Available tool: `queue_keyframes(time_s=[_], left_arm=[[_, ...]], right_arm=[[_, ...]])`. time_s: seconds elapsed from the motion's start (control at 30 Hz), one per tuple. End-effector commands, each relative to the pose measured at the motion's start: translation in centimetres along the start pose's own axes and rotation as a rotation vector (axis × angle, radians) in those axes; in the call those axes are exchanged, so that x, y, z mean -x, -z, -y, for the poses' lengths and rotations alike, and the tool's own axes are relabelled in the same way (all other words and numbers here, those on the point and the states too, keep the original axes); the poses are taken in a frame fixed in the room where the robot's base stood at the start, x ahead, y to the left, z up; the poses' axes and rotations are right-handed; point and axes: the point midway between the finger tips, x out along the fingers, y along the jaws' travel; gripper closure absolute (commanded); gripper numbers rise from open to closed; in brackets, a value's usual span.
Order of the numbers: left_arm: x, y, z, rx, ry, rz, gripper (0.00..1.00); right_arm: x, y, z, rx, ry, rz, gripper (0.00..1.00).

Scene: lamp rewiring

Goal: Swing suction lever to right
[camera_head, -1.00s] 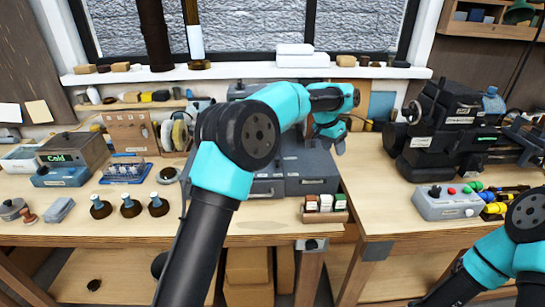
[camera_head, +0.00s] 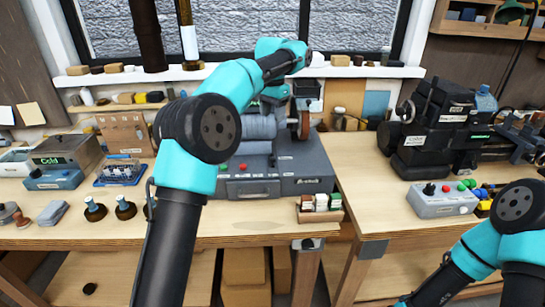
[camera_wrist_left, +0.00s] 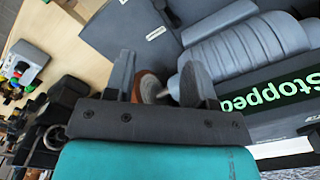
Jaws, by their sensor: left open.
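My left gripper (camera_wrist_left: 160,82) is open in the left wrist view, its two dark fingers apart. A brown round part (camera_wrist_left: 149,86) with a pale stem shows between and beyond the fingers; I cannot tell whether they touch it. In the head view my left arm reaches over the grey machine (camera_head: 300,170), and the gripper (camera_head: 273,92) is largely hidden behind the arm. A brown wheel-like part (camera_head: 304,124) stands at the machine's right side. I cannot pick out the suction lever for certain. My right arm shows at the lower right, its gripper out of view.
Ribbed grey cylinders (camera_wrist_left: 250,45) and a display reading "Stopped" (camera_wrist_left: 268,97) are close to the left gripper. A small bottle rack (camera_head: 320,208) sits in front of the machine. A black machine (camera_head: 440,130) and button box (camera_head: 442,199) stand right. Bench between is clear.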

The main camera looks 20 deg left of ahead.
Motion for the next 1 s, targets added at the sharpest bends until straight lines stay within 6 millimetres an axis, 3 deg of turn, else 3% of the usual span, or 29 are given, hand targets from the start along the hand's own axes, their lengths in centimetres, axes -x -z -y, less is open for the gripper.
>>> queue_keyframes(time_s=[1.0], left_arm=[[-15.6,0.0,-0.1,-0.001,-0.001,0.002,0.5]], right_arm=[[0.0,0.0,0.0,0.0,0.0,0.0,0.57]])
